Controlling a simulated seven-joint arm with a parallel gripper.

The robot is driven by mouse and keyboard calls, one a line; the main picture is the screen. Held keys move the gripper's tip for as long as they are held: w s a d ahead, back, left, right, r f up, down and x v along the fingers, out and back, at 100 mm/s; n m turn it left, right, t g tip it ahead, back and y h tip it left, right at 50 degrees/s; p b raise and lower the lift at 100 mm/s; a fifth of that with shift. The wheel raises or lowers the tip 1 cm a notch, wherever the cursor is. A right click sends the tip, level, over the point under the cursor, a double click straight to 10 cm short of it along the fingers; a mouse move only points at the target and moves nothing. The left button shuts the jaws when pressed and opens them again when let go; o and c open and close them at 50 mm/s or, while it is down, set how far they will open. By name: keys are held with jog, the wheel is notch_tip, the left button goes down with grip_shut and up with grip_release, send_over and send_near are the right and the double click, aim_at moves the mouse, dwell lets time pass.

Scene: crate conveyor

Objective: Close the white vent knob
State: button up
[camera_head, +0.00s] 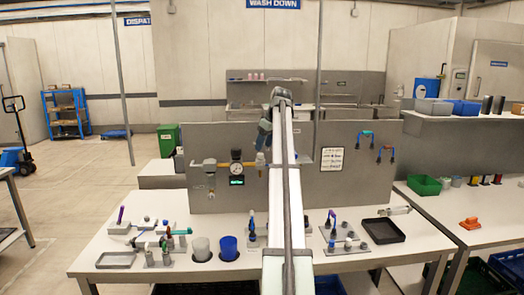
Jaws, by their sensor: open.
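A brass pipe (222,165) with fittings runs across the upright grey panel (330,190), left of my arm. A round dark gauge (236,155) sits on it, with a small lit green display (236,180) below. At its left end, a small pale fitting (210,175) hangs under the brass body; I cannot tell whether this is the white vent knob or how it is turned. My gripper (264,138) shows only partly beside my raised arm, above the pipe's right end. It is open and apart from the left fitting. My arm hides part of the pipe and panel.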

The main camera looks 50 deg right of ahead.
jog(key=v, duration=0.9)
jog(key=shift+s+r, duration=0.15)
jog(key=shift+r, duration=0.1)
